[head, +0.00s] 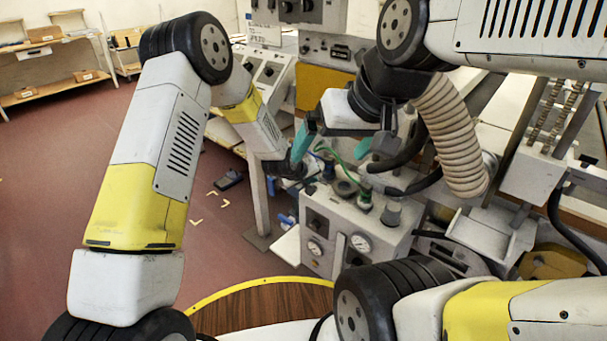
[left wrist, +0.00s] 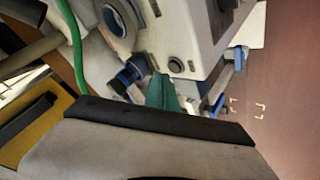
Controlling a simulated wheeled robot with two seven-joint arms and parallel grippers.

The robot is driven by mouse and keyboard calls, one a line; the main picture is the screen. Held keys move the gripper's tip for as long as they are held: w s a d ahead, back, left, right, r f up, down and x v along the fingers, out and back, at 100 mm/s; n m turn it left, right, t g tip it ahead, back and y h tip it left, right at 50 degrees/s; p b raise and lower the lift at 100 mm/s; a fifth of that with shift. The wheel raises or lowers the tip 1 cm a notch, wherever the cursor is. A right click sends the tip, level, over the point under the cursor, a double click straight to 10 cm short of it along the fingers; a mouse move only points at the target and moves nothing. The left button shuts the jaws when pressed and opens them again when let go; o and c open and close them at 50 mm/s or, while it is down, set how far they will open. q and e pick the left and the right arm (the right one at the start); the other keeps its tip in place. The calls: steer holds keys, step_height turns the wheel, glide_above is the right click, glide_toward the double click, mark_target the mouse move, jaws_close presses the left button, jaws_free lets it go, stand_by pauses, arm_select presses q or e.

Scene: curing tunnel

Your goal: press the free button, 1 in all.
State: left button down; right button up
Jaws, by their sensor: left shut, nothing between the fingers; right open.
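In the left wrist view a dark round button-like part (left wrist: 177,64) sits on the pale face of a box (left wrist: 195,30). I cannot tell for sure that it is the free button. The teal fingers of my left gripper (left wrist: 163,95) are shut, empty and close below it in the picture; contact cannot be told. In the head view my left gripper (head: 298,163) is over the back left of the grey gauge box (head: 335,230). My right gripper (head: 334,146) is open and empty, above and right of the left one, over the same box.
The gauge box carries two dials (head: 360,243), a green hose (head: 334,155) and dark hoses. A control panel (head: 325,50) stands behind. A ribbed hose (head: 450,125) hangs at the right, close to my right arm. Shelves (head: 55,70) stand far left; the red floor there is mostly clear.

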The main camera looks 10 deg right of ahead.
arm_select(q)
steer(key=shift+f, duration=0.15)
stand_by(0.4)
steer(key=shift+f, duration=0.25)
steer(key=shift+f, duration=0.4)
stand_by(0.8)
steer(key=shift+r, duration=0.8)
steer(key=shift+r, duration=2.5)
steer(key=shift+r, duration=0.1)
